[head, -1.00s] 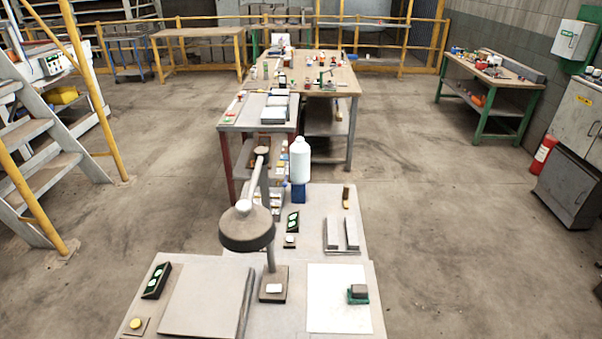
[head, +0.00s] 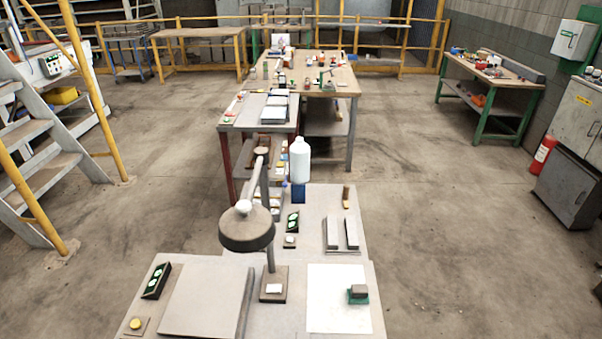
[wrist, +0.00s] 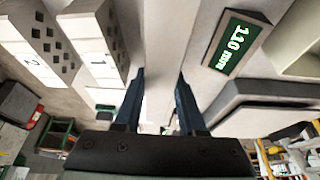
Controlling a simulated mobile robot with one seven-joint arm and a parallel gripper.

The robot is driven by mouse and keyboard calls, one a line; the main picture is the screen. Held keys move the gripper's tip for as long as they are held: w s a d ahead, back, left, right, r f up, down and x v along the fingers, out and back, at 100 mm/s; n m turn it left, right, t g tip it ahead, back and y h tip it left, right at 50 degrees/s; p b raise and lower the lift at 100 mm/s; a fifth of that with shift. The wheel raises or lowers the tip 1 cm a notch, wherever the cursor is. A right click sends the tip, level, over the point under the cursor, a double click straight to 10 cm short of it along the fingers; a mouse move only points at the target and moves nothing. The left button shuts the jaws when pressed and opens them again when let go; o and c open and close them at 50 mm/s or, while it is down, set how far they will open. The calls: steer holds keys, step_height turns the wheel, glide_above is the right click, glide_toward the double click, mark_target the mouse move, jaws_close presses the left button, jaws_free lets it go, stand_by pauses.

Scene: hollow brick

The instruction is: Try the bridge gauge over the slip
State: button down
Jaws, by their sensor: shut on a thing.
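My gripper (wrist: 160,82) shows only in the wrist view, with two dark fingers pointing up the picture. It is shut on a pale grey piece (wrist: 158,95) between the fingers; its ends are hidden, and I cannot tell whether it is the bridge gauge. To the left are two pale blocks with dark holes, marked 1 (wrist: 98,58) and 2 (wrist: 32,62). I cannot make out the slip with certainty. In the head view, a small grey block (head: 359,290) sits on a green base.
In the head view, a lamp (head: 246,232) stands over the near bench. A white sheet (head: 325,310), a grey slab (head: 200,300) and two grey bars (head: 343,233) lie there. A white bottle (head: 300,160) stands behind. The floor to the right is largely clear.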

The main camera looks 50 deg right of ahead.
steer(key=shift+r, duration=0.1)
steer(key=shift+r+p, duration=3)
steer(key=shift+p, duration=0.25)
